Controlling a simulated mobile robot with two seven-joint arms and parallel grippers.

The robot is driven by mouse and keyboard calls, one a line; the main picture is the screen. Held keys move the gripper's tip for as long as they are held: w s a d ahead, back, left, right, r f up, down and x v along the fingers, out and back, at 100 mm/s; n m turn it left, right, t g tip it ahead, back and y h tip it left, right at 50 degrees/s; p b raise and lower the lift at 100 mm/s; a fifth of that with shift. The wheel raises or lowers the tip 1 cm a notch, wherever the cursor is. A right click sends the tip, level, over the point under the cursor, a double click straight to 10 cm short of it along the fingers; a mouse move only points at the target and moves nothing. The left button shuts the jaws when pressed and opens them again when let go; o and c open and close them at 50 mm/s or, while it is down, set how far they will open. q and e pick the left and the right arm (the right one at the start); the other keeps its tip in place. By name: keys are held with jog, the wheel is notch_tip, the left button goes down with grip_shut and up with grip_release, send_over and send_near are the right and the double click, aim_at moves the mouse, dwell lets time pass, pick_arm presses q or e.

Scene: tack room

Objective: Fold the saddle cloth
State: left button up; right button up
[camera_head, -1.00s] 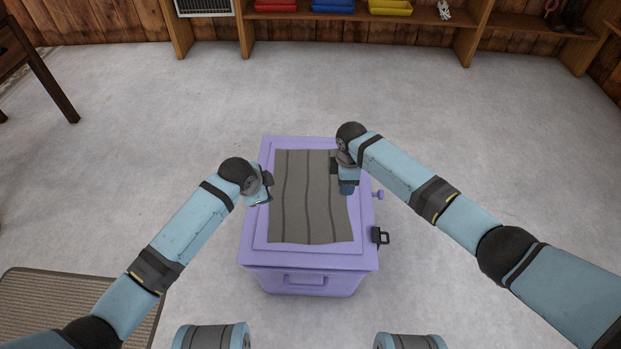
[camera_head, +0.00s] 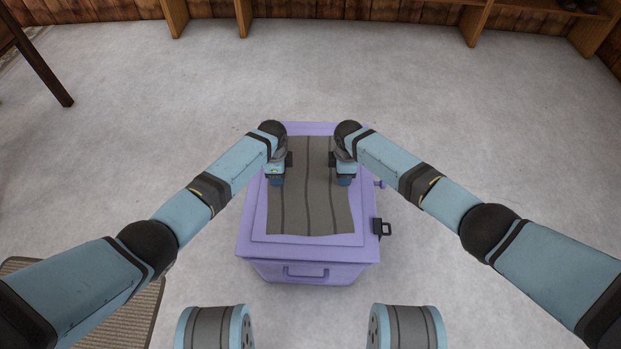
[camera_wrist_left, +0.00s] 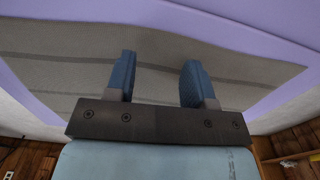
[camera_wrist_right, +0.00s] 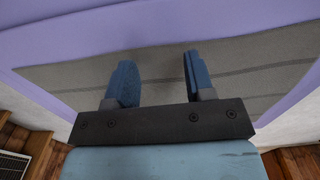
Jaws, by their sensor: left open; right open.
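The saddle cloth (camera_head: 308,205) is grey with darker stripes and lies flat on the lid of a purple chest (camera_head: 258,240). My left gripper (camera_head: 277,182) is over the cloth's left edge, towards its far end, open and empty. My right gripper (camera_head: 345,182) is over the right edge at about the same depth, also open and empty. In the left wrist view the open fingers (camera_wrist_left: 158,80) point at the cloth (camera_wrist_left: 75,65). In the right wrist view the open fingers (camera_wrist_right: 157,80) do the same over the cloth (camera_wrist_right: 80,75). I cannot tell whether any finger touches the cloth.
A black latch (camera_head: 382,228) and a purple knob (camera_head: 380,184) stick out on the chest's right side. A mat (camera_head: 110,300) lies on the floor at lower left. Wooden shelving (camera_head: 480,22) stands at the back. The floor around the chest is clear.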

pick_arm(q)
jog(key=shift+f, duration=0.25)
pick_arm(e)
jog(key=shift+f, duration=0.3)
pick_arm(q)
jog(key=shift+f, duration=0.25)
pick_arm(e)
jog(key=shift+f, duration=0.2)
pick_arm(q)
jog(key=shift+r, duration=0.1)
jog(key=shift+c, duration=0.7)
pick_arm(e)
jog(key=shift+r, duration=0.1)
jog(key=shift+c, duration=0.7)
pick_arm(q)
grip_shut()
pick_arm(e)
grip_shut()
